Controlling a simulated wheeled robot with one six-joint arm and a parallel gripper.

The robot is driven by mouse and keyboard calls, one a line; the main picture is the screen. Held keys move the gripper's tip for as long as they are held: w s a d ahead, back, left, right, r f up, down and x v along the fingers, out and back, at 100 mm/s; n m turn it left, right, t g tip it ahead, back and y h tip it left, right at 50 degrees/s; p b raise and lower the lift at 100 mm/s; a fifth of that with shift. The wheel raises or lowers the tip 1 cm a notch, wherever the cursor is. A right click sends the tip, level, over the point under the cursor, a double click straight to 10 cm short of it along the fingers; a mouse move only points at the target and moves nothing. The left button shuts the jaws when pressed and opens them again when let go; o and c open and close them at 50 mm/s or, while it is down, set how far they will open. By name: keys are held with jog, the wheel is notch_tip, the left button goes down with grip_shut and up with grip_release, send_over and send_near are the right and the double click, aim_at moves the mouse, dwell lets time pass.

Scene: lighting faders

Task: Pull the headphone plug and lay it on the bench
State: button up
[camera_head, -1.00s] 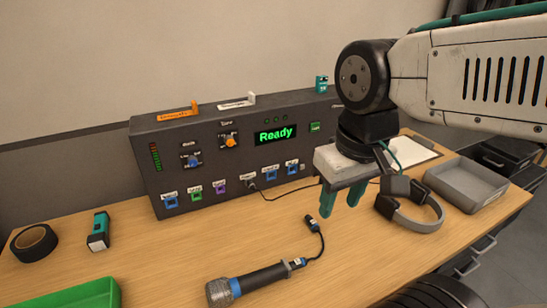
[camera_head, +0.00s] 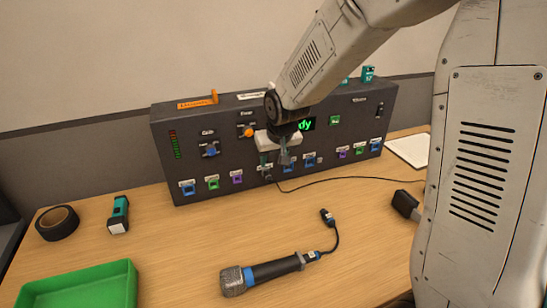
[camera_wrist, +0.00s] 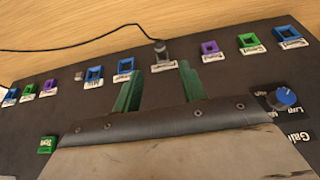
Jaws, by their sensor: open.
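The headphone plug (camera_wrist: 160,46) sits in a labelled socket on the front of the dark console (camera_head: 340,128). Its thin black cable runs left in the wrist view and right across the bench in the head view. My gripper (camera_head: 274,161) is open and empty in front of the console. In the wrist view the plug appears just beyond and between the green fingertips (camera_wrist: 160,76), not gripped. In the head view the fingers partly hide the plug. The wooden bench (camera_head: 180,245) is in front. The headphones (camera_head: 405,204) are mostly hidden by my arm.
A microphone (camera_head: 270,270) with a short cable lies on the bench. A blue knob (camera_wrist: 286,96) is near the gripper. Bench between console and microphone is largely clear.

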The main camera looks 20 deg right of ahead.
aim_at(269, 176)
jog(key=shift+x, duration=4.5)
jog(key=shift+c, duration=0.3)
grip_shut()
jog(key=shift+s, duration=2.25)
